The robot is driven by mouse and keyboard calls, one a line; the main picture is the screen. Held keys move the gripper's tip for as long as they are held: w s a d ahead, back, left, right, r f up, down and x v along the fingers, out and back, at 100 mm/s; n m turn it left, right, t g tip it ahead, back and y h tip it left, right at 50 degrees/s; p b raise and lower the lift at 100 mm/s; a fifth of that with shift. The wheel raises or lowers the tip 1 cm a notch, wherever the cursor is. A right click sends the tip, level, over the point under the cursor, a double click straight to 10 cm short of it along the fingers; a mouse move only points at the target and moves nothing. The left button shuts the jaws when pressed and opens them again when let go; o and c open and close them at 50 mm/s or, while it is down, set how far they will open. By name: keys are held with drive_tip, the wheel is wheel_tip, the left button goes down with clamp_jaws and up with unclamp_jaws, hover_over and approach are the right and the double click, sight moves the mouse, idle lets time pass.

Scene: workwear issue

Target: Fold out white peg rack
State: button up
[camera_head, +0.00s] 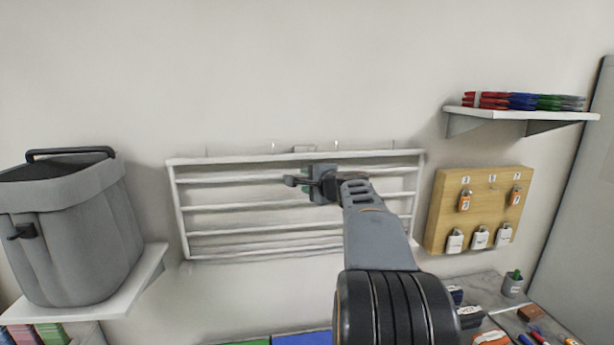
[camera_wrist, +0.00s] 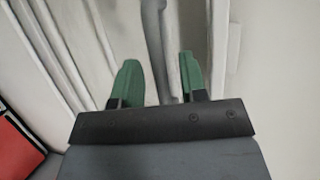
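The white peg rack (camera_head: 230,207) is on the back wall, in the middle of the head view. It is a frame with several horizontal rails and looks flat or nearly flat against the wall. A small pale tab shows at the middle of its top rail. My gripper (camera_head: 298,184) is in front of the rack's upper middle and hides part of the rails. In the wrist view my gripper (camera_wrist: 159,75) has its two green fingers apart.
A grey bin (camera_head: 75,235) stands on a white shelf (camera_head: 145,280) at left. At right are a wooden key board (camera_head: 475,240) with hanging tags and a shelf (camera_head: 470,113) with coloured stacks. Small items lie on the counter (camera_head: 490,282) below. The wall above the rack is clear.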

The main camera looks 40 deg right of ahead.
drive_tip(key=shift+w+f, duration=0.1)
drive_tip(key=shift+w, duration=0.4)
drive_tip(key=shift+c, duration=0.2)
clamp_jaws()
